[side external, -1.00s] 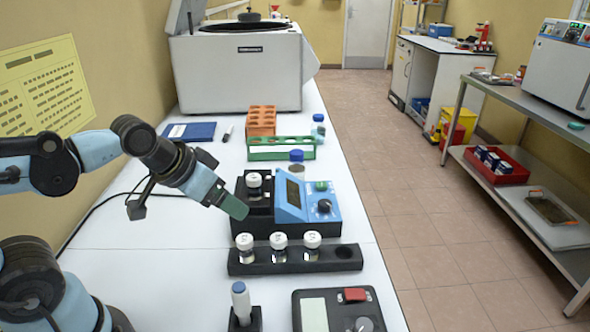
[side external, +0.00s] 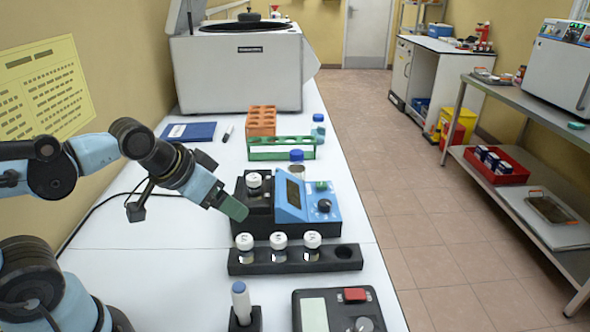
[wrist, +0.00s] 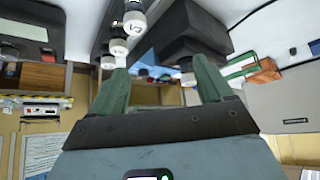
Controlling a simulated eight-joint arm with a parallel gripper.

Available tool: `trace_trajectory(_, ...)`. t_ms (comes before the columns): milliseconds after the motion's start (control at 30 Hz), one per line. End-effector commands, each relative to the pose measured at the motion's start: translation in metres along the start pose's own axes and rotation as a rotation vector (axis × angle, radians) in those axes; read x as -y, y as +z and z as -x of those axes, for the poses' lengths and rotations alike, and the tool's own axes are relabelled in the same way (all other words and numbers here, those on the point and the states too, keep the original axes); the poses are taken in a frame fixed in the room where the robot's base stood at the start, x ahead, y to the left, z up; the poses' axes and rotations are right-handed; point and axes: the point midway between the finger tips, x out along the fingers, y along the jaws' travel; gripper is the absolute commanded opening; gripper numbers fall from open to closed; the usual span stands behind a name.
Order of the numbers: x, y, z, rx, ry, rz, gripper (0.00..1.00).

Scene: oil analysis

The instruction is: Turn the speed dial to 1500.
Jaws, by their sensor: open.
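A blue instrument (side external: 292,199) with a small display stands on the white bench in the side external view. A black round dial (side external: 324,206) is on its front panel, with a green button above it. Its markings are too small to read. My gripper (side external: 236,209) has green fingers and is left of the instrument's black base, apart from the dial. In the wrist view my gripper (wrist: 160,82) is open, with nothing held between its fingers. The dial cannot be made out there.
A black rack (side external: 262,262) with three white-capped vials stands in front of the instrument. Another capped vial (side external: 254,184) sits in its black base. A black device (side external: 338,311) with a red button and grey knob is nearer. A green rack (side external: 281,148) stands behind.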

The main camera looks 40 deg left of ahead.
Motion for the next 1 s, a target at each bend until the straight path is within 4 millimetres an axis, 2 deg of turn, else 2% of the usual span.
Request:
trace_trajectory(33,0.000,0.000,0.000,0.000,0.000,0.000,0.74)
trace_trajectory(133,-0.001,-0.004,0.001,0.008,0.001,0.012,0.59)
trace_trajectory(267,-0.003,-0.024,0.005,0.045,0.004,0.067,0.59)
trace_trajectory(567,-0.017,-0.095,0.004,0.202,-0.012,0.305,0.59)
trace_trajectory(800,-0.030,-0.144,-0.015,0.327,-0.061,0.495,0.59)
trace_trajectory(1000,-0.044,-0.175,-0.040,0.424,-0.125,0.649,0.59)
